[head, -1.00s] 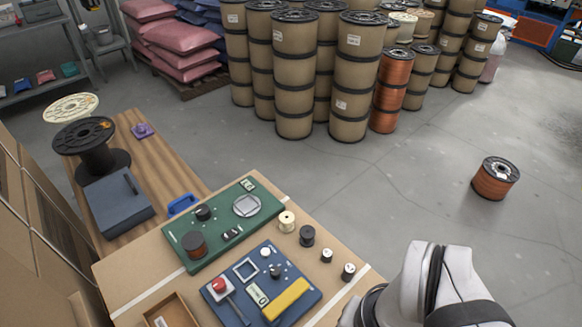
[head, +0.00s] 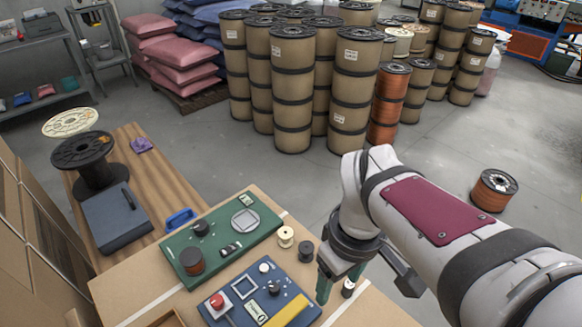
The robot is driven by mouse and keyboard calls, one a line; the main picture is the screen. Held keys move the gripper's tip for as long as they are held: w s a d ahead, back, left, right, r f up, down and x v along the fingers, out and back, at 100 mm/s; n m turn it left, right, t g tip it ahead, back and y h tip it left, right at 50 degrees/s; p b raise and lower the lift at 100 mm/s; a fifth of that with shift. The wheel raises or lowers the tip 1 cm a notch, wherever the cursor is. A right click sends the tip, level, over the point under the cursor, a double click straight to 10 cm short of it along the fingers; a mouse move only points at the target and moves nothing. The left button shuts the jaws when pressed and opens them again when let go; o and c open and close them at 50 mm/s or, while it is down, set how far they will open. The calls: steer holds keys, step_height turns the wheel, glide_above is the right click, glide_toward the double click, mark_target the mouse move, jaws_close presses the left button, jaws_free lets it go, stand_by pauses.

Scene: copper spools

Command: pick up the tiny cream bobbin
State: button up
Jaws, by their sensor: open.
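A small cream bobbin (head: 286,237) stands upright on the cardboard-coloured tabletop, beside the green board's right corner. A black bobbin (head: 306,251) stands just to its right. My gripper (head: 339,279) is open, pointing down over the table to the right of both, its green fingers apart. A small pale bobbin with a dark top (head: 348,289) shows beside the fingers; I cannot tell whether they touch it. Another small pale bobbin, seen earlier between this one and the black bobbin, is now hidden behind the gripper.
The green board (head: 212,230) and the blue board (head: 232,313) carry several small parts left of the gripper. A wooden bench (head: 157,173) holds a large black spool (head: 90,160). Tall spool stacks stand on the floor behind. The tabletop's front right is bare.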

steer(key=w+a+f+n+t+h, duration=0.1)
steer(key=w+a+n, duration=0.2)
steer(key=w+n, duration=0.4)
steer(key=w+a+f+n, duration=0.2)
steer(key=w+n, duration=0.4)
steer(key=n, duration=0.1)
steer(key=n+t, duration=0.1)
steer(key=n, duration=0.9)
glide_toward(285, 233)
steer(key=x, duration=1)
steer(key=shift+f, duration=0.15)
jaws_close()
